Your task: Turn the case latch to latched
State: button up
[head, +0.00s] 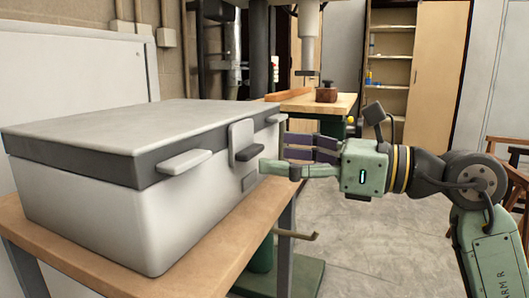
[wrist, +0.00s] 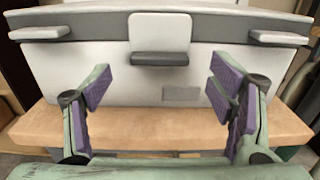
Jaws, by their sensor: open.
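A large light grey case (head: 100,215) with a dark band under its lid stands shut on a wooden table. Its latch (head: 243,143) is a pale plate on the front face with a dark grey tab at its lower end. In the wrist view the latch (wrist: 160,38) is at the upper middle, with its dark tab level. My gripper (head: 275,160) is open and empty in front of the case, close to the latch. In the wrist view my gripper (wrist: 155,92) has its fingers apart, below and to either side of the latch. Contact with the case cannot be told.
Light grey handles, left (wrist: 40,33) and right (wrist: 279,36), jut from the lid on both sides of the latch. The wooden table (head: 170,280) has a narrow bare strip in front of the case. A second workbench (head: 345,101) stands behind. Open floor lies to the right.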

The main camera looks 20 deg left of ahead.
jog(key=d, duration=0.8)
jog(key=shift+s, duration=0.15)
